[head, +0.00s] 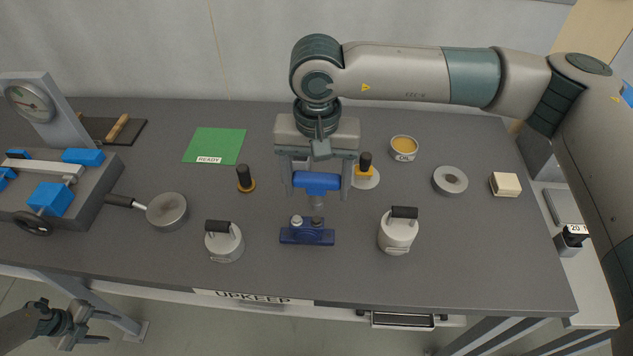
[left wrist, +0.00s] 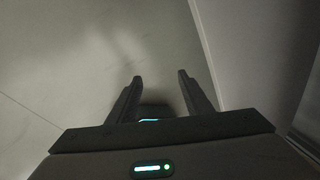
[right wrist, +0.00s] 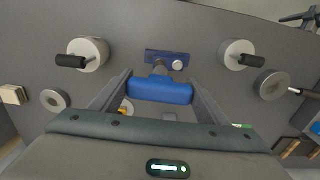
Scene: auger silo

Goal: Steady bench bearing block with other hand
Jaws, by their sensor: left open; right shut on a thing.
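The bench bearing block (head: 307,236) is a dark blue block on the bench near its front edge, with two round metal tops. It also shows in the right wrist view (right wrist: 160,57). My right gripper (head: 318,186) is shut on the blue handle (head: 316,183) of a tool with a short grey shaft pointing down. The tool is over the block's right end; I cannot tell whether its shaft touches it.
Two grey weights with black handles (head: 225,242) (head: 397,232) flank the block. A round pan (head: 167,211), a black-knobbed piece (head: 245,180), an oil cup (head: 403,148) and a grey ring (head: 450,180) stand around. A vise-like fixture (head: 85,195) fills the left.

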